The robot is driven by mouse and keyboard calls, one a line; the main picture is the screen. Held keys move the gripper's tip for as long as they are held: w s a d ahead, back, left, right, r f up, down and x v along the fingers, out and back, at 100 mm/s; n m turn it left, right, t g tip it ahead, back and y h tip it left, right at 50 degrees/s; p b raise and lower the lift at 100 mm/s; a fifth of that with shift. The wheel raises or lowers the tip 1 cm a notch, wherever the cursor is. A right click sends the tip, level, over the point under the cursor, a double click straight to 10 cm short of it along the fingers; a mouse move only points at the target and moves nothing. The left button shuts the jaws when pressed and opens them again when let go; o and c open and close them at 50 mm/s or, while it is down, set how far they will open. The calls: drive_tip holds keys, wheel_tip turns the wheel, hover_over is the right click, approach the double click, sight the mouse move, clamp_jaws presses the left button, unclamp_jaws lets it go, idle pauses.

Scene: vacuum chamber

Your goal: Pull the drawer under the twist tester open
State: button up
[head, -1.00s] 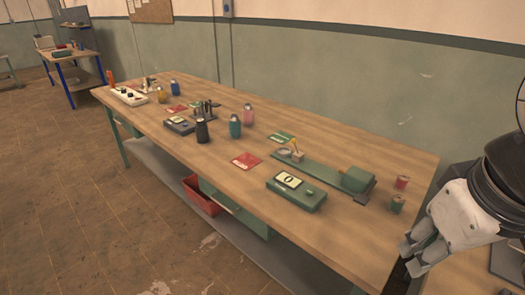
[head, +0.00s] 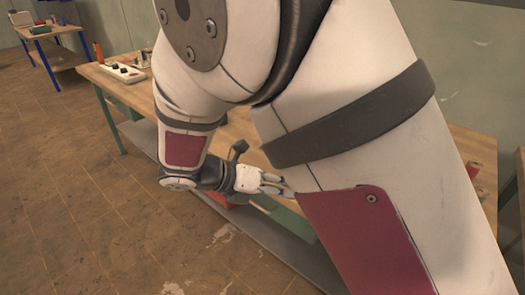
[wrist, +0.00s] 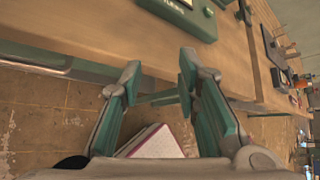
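The green drawer (head: 290,217) is under the tabletop at the bench's front, partly hidden by my arm in the head view. I cannot tell from it how far the drawer is out. In the wrist view a green front with a pale edge (wrist: 60,66) runs under the bench edge at left; I cannot tell whether it is the drawer or the frame. My gripper (head: 284,185) is at the bench's front edge. In the wrist view my gripper (wrist: 160,85) has its fingers apart with nothing between them. The twist tester is hidden behind my arm in the head view.
The wooden bench top (wrist: 100,25) carries a dark green box with a display (wrist: 185,15), near its front edge. A red bin (head: 222,200) sits on the grey lower shelf (head: 260,240). The floor in front of the bench (head: 80,200) is clear.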

drive_tip(key=w+a+f+n+t+b, duration=0.1)
drive_tip(key=a+f+n+t, duration=0.2)
drive_tip(key=a+f+n, duration=0.35)
drive_tip(key=n+t+b, duration=0.2)
drive_tip(key=n+t, duration=0.3)
drive_tip(key=n, duration=0.3)
approach(257, 204)
drive_tip(key=shift+y, duration=0.4)
drive_tip(key=b+x, duration=0.1)
drive_tip(key=x, duration=0.9)
drive_tip(key=shift+d+f, duration=0.1)
clamp_jaws()
